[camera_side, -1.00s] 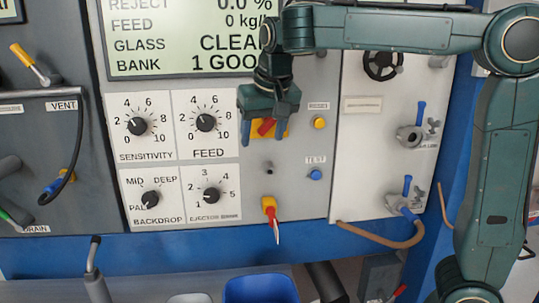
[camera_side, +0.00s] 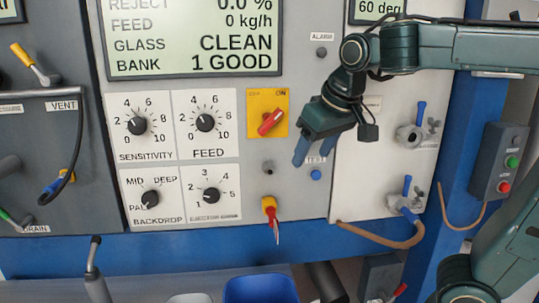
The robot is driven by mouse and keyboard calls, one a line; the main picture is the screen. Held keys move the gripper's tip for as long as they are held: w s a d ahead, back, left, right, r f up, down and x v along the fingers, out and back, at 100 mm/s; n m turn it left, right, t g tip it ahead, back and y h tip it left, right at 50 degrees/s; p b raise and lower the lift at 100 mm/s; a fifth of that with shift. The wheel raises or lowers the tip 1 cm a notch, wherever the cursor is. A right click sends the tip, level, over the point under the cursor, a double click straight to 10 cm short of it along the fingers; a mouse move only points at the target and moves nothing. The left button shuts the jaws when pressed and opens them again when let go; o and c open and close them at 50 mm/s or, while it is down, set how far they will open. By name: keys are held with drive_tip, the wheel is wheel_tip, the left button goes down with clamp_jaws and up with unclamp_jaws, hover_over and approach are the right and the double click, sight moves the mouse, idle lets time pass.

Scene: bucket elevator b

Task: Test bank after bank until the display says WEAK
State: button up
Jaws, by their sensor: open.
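The display (camera_side: 190,38) reads GLASS CLEAN and BANK 1 GOOD, with reject 0.0 % and feed 0 kg/h. The ejector bank knob (camera_side: 211,196) is black on a white plate with numbers 1 to 5; its mark points left, towards 1. The blue TEST button (camera_side: 316,175) is on the panel's lower right, below its label. My gripper (camera_side: 313,156) is open and empty, its two blue fingers pointing down just above the button and partly covering the TEST label. I cannot tell how far the fingers are from the panel.
The sensitivity knob (camera_side: 137,125), feed knob (camera_side: 205,122) and backdrop knob (camera_side: 150,199) surround the bank knob. A red switch (camera_side: 269,123) on a yellow plate and a red-yellow key (camera_side: 270,209) are left of my gripper. Blue-handled valves (camera_side: 409,136) stand to its right.

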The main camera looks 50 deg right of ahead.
drive_tip(key=s+f+n, duration=0.1)
drive_tip(key=s+f, duration=0.1)
drive_tip(key=s, duration=0.3)
drive_tip(key=shift+s+a+f+y, duration=0.15)
drive_tip(key=shift+s+f+y, duration=0.15)
drive_tip(key=shift+f, duration=0.1)
drive_tip(key=s+a+f+n+y, duration=0.1)
drive_tip(key=s+a+f+n, duration=0.1)
drive_tip(key=s+f, duration=0.3)
drive_tip(key=shift+s+f+t, duration=0.15)
drive_tip(key=shift+s+t, duration=0.15)
drive_tip(key=shift+s, duration=0.5)
drive_tip(key=shift+c, duration=0.2)
idle(0.4)
clamp_jaws()
idle(1.0)
